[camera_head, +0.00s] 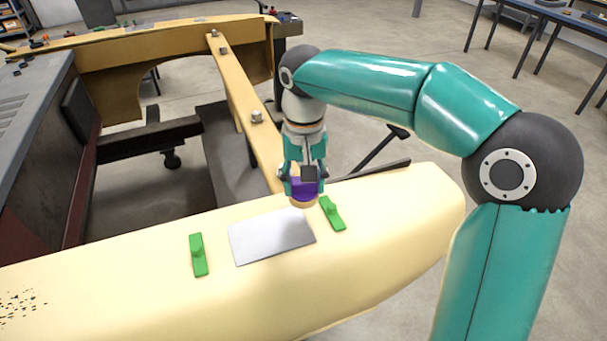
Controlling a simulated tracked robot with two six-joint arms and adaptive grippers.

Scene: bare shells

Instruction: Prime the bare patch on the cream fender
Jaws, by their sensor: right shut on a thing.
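The cream fender (385,230) lies across the front of the view. A bare grey metal patch (271,240) shows on its top, between a green marker (198,256) on the left and another green marker (332,214) on the right. My right gripper (304,181) points down and is shut on a small purple tool (301,189) with a tan underside. The tool is at the patch's far right corner, close by the right green marker; I cannot tell whether it touches the surface. My left gripper is not in view.
A cream rail (236,95) with bolts runs back from the fender to a second cream panel (175,48). Dark speckles (20,305) mark the fender's left end. A grey body panel (35,130) stands at left. A blue table (560,15) stands far back right.

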